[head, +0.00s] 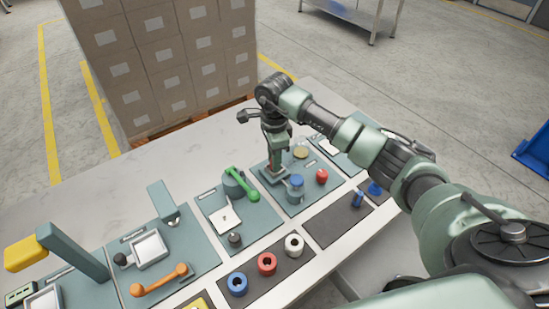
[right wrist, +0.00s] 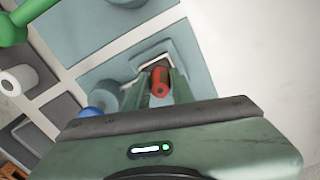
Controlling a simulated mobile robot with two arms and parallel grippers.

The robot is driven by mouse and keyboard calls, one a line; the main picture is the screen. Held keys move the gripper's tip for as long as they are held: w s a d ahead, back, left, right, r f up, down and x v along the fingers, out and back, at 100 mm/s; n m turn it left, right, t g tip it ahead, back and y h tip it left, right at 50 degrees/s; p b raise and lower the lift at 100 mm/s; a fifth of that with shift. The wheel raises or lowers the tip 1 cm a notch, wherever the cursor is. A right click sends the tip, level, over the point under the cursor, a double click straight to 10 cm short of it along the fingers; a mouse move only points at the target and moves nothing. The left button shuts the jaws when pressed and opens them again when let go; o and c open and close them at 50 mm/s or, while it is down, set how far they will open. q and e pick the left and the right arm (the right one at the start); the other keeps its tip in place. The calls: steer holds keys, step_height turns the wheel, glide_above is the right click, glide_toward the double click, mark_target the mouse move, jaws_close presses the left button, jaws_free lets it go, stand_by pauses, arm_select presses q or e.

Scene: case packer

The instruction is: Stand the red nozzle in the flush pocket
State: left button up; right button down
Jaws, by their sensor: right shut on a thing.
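My right gripper (head: 277,172) reaches down over a teal plate (head: 318,195) toward the far side of the table. In the right wrist view the red nozzle (right wrist: 160,88) sits between the fingers of the gripper (right wrist: 160,95), which is shut on it. Beyond the nozzle is a pale-edged square recess (right wrist: 149,61) in a teal block, which may be the flush pocket. The nozzle's lower end is hidden, so I cannot tell whether it is inside the recess. My left gripper is not in view.
A blue-topped bottle (head: 296,187), a red round part (head: 321,176) and a jar with yellowish contents (head: 301,149) stand close to the gripper. A green handle (head: 243,183) is to the left. Coloured rings, including a red one (head: 267,263), lie on a dark mat in front.

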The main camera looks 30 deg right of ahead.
steer(key=c, duration=1.2)
jaws_free()
steer(key=shift+r+p, duration=0.2)
steer(key=shift+p, duration=0.1)
steer(key=shift+w+r+b, duration=0.1)
steer(key=shift+r+b, duration=0.15)
steer(key=shift+b, duration=0.1)
step_height(320, 180, up, 11)
steer(key=b, duration=0.3)
steer(key=shift+r, duration=0.15)
